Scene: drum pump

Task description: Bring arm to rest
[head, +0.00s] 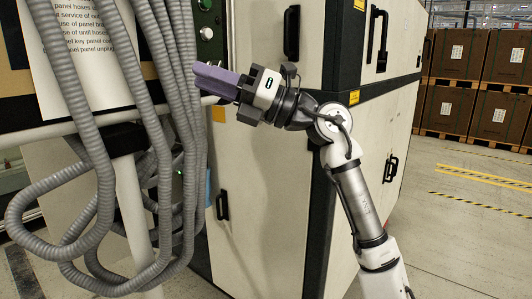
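My gripper (218,80) is raised at the upper middle of the head view, pointing left in front of the pale cabinet (260,190). A purple block-like part shows at its fingertip end. I cannot tell whether this is the fingers or something held between them. My arm rises from the lower right, bends at a white joint and reaches left. No drum pump can be made out in this view.
Grey corrugated hoses (88,130) hang in loops at the left, close to my gripper's tip. A printed sign (75,50) is behind them. Black door handles (291,32) stick out from the cabinet. Boxes on pallets (455,85) stand far right; the floor (455,240) there is clear.

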